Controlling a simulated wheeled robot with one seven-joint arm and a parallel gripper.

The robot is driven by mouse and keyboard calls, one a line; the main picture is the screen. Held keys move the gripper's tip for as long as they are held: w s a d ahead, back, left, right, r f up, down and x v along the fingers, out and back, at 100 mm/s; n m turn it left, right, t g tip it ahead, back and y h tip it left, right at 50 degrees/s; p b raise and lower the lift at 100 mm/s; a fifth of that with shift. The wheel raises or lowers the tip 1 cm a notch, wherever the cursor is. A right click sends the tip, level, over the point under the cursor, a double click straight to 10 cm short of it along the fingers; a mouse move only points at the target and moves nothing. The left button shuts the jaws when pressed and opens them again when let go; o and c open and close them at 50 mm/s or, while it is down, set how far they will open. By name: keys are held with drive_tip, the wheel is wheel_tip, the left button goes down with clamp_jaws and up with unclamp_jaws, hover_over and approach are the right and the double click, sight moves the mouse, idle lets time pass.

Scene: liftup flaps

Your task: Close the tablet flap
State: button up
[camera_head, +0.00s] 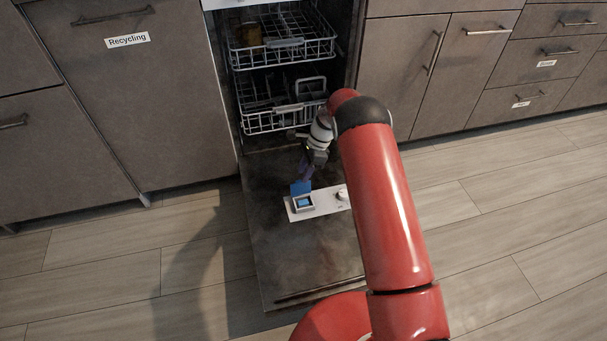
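The tablet flap (301,187) is a small blue lid standing up at the back edge of the tablet compartment (304,203). The compartment sits at the left of a white dispenser plate (325,209) on the inside of the open dishwasher door (290,262). My gripper (307,172) points down just behind and above the raised flap, at its upper right. It is small and dark here, and I cannot tell whether its fingers are open or shut, or whether they touch the flap. My red arm hides the right part of the door.
A round white cap (342,194) is on the right of the dispenser plate, partly beside my arm. The upper rack (283,52) and lower rack (272,119) are inside the dishwasher behind my gripper. Grey cabinets (140,100) stand on both sides. The wooden floor (110,275) is clear.

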sight(300, 187)
drive_tip(key=shift+x, duration=1.05)
drive_tip(key=shift+c, duration=0.3)
clamp_jaws()
